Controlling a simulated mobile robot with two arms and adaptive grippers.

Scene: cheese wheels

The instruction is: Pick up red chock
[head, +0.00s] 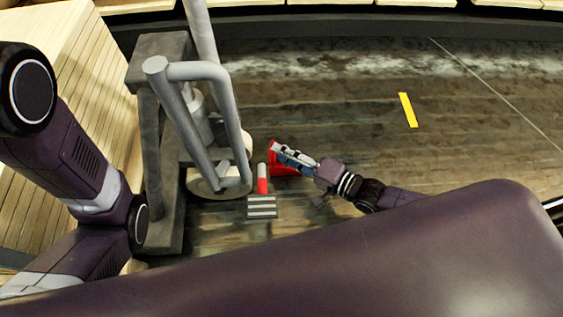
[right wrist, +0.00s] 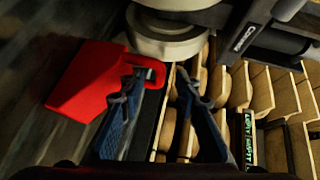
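The red chock (head: 285,171) is on the dark floor beside the pale round wheel of a grey metal-framed trolley. In the right wrist view the chock (right wrist: 90,82) is a flat red block at the left, with a narrower part at its right end. My right gripper (head: 280,152) is over the chock in the head view.
The grey trolley (head: 165,45) stands close to the left of the chock. A red and white piece (head: 263,172) and a striped plate (head: 262,206) are beside it. A wooden crate (head: 60,110) is further left. Open floor with a yellow strip (head: 408,110) lies right.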

